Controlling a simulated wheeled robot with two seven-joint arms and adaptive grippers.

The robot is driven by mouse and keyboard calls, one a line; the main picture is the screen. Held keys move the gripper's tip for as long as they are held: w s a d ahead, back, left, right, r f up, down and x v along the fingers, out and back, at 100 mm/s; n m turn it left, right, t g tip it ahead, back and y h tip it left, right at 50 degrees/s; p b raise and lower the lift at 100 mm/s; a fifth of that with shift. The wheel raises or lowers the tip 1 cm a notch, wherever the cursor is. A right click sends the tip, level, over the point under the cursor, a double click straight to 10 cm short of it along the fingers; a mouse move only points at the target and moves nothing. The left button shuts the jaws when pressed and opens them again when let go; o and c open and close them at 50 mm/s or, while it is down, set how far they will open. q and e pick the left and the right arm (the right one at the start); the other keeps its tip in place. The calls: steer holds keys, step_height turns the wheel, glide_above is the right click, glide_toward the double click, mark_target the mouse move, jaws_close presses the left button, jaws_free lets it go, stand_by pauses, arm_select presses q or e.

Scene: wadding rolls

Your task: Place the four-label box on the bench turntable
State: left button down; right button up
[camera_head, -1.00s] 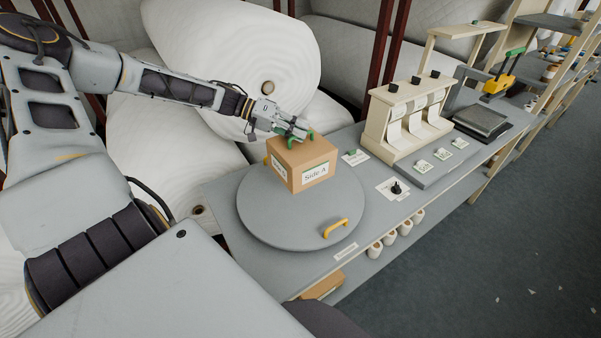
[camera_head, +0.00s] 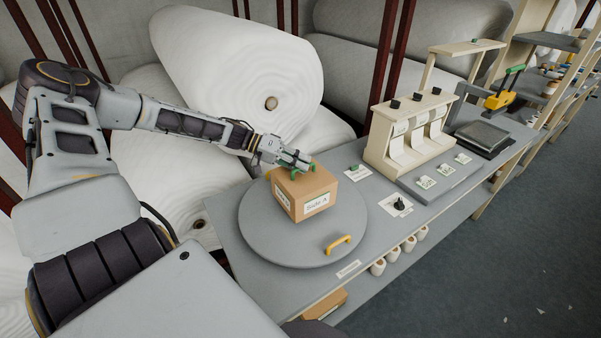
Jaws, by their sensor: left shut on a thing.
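The brown cardboard box (camera_head: 291,199) is over the middle of the round grey turntable (camera_head: 262,239). It looks upright and level. One white label, reading "Side A" (camera_head: 317,204), faces the front right. A second label (camera_head: 283,201) shows on its left face, and the other sides are hidden. I cannot tell surely whether its underside touches the disc. My left gripper (camera_head: 292,170) comes in from the upper left and is shut on the box at its top, with green fingertip pads at its upper edges. My right gripper is not in view.
The turntable has a yellow handle (camera_head: 338,244) at its front. On the grey bench (camera_head: 235,258), a black knob (camera_head: 399,204) and a beige label dispenser (camera_head: 408,135) stand to the right. Large white wadding rolls (camera_head: 235,70) lie behind. The disc's front and left are clear.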

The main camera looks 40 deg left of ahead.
arm_select(q)
steer(key=shift+f, duration=0.75)
steer(key=shift+f+b, duration=0.3)
steer(key=shift+f, duration=0.75)
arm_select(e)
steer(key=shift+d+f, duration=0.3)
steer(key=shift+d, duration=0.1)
arm_select(q)
steer(key=shift+f, duration=0.1)
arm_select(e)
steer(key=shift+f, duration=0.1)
arm_select(q)
steer(key=c, duration=1.5)
jaws_free()
steer(key=shift+c, duration=0.2)
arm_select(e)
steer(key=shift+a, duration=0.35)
